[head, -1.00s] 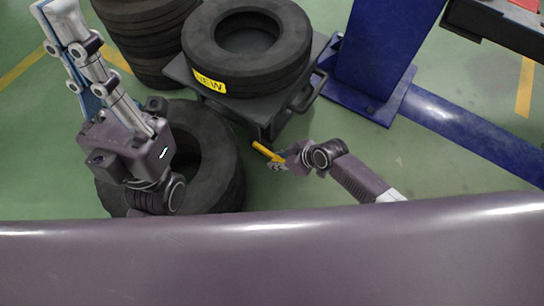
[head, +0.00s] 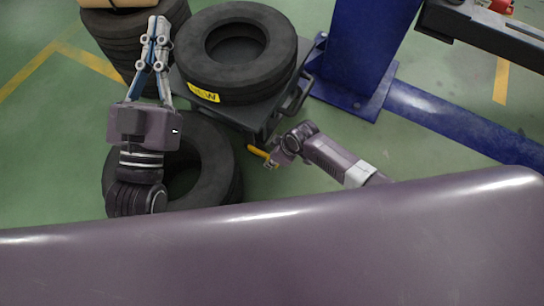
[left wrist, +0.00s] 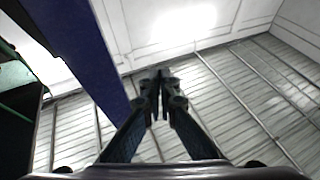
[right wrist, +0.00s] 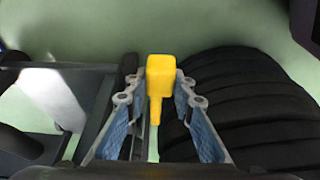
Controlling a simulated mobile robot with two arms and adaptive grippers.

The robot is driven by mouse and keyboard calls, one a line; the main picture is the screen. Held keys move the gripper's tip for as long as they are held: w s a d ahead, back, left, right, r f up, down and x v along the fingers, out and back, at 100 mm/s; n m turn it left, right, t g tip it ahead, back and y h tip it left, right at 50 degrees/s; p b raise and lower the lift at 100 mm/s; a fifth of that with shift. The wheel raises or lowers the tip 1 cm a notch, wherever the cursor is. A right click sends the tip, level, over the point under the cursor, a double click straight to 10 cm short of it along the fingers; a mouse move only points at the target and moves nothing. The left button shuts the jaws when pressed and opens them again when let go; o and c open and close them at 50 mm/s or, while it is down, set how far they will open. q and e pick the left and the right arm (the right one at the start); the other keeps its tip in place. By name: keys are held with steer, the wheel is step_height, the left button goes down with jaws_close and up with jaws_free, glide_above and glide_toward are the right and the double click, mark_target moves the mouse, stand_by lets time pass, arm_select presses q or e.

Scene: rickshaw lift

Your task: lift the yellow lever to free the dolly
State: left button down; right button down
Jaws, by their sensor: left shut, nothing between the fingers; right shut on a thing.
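The yellow lever (head: 259,152) sticks out low at the front of the dark dolly (head: 240,114). My right gripper (head: 272,163) is at the lever. In the right wrist view the lever (right wrist: 160,85) stands between the fingertips of my right gripper (right wrist: 162,88), and the fingers are shut on it. A tyre with a yellow NEW label (head: 240,45) lies on the dolly. My left gripper (head: 156,28) points up at the left, near the stacked tyres. Its fingertips meet with nothing between them, as the left wrist view (left wrist: 161,82) also shows.
A loose tyre (head: 220,165) lies on the floor left of the lever, partly under my left arm. Stacked tyres (head: 105,45) stand at the back left. A blue post (head: 360,50) with a floor beam (head: 450,125) is on the right.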

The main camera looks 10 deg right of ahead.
steer(key=shift+w+r+g+h+p, duration=0.1)
steer(key=shift+r+g+h+p, duration=0.25)
steer(key=shift+r+p, duration=0.3)
steer(key=shift+w+a+r+g+h+p, duration=0.1)
steer(key=shift+a+r+g+h+p, duration=0.15)
steer(key=shift+r+g+h+p, duration=0.4)
steer(key=shift+h, duration=0.3)
steer(key=shift+w+a+r+h, duration=0.1)
steer(key=shift+a+r+h, duration=0.1)
steer(key=shift+h, duration=0.1)
arm_select(q)
step_height(320, 180, down, 13)
steer(key=w+a+g+y, duration=0.1)
steer(key=g+y, duration=0.1)
steer(key=g, duration=0.4)
steer(key=shift+a+g, duration=0.2)
steer(key=shift+g, duration=0.1)
arm_select(e)
steer(key=shift+w+r+g+h, duration=0.1)
steer(key=shift+r+g+h, duration=0.25)
steer(key=shift+g+h, duration=0.2)
arm_select(q)
steer(key=shift+w+r, duration=0.1)
arm_select(e)
steer(key=c, duration=1.6)
jaws_free()
